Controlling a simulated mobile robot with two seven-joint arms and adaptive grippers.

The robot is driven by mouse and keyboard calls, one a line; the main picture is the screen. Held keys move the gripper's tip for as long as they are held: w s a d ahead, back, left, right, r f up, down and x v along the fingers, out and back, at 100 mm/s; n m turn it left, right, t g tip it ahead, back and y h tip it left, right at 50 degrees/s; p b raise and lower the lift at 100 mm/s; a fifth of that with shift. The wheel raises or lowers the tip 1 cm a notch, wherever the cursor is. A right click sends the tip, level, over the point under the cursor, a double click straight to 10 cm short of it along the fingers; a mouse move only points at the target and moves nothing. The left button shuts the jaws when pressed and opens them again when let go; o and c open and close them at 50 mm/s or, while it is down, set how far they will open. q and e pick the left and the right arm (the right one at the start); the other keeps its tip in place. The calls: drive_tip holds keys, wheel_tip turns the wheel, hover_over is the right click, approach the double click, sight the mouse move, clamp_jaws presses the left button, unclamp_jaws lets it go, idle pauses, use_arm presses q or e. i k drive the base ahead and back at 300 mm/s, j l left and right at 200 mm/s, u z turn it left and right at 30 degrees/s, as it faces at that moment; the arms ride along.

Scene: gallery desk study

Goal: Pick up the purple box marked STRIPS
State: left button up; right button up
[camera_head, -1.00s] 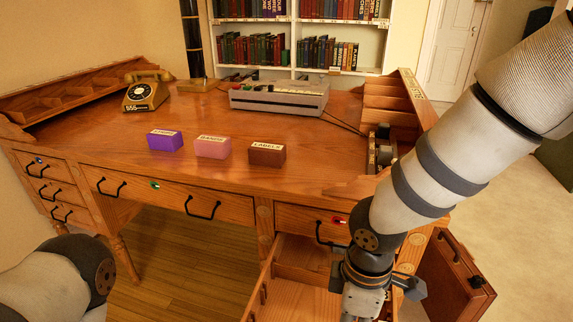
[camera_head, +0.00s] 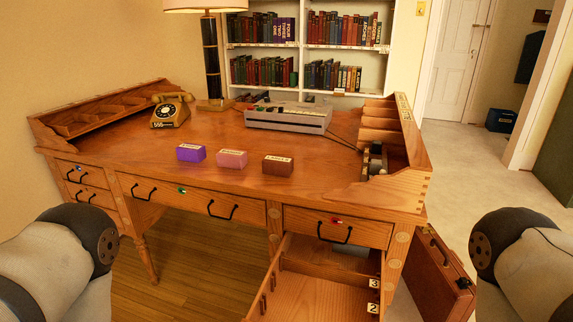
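The purple box (camera_head: 191,153) with a white label on top stands on the wooden desk (camera_head: 320,180), left of a pink box (camera_head: 232,159) and a brown box (camera_head: 278,165). The lettering on its label is too small to read now. Nothing touches the purple box. Only links of my two arms show, at the lower left and lower right edges. Neither gripper is in view.
An open drawer (camera_head: 340,297) juts from the desk's right front. A yellow telephone (camera_head: 171,111) and a grey typewriter-like machine (camera_head: 288,116) stand behind the boxes. A brown case (camera_head: 440,280) stands right of the desk. The desktop in front of the boxes is clear.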

sight(188, 152)
drive_tip(key=i+j+z, duration=0.15)
drive_tip(key=j, duration=0.35)
drive_tip(key=i+j+z, duration=0.2)
drive_tip(key=j, duration=0.3)
drive_tip(key=i+j+z, duration=0.15)
drive_tip(key=i+j, duration=0.15)
drive_tip(key=j, duration=0.25)
drive_tip(key=i+j+z, duration=0.2)
drive_tip(key=j, duration=0.35)
drive_tip(key=j+z, duration=0.15)
drive_tip(key=j, duration=0.45)
drive_tip(key=i+j+z, duration=0.2)
drive_tip(key=j, duration=0.4)
drive_tip(key=k+l, duration=0.05)
drive_tip(key=k, duration=0.05)
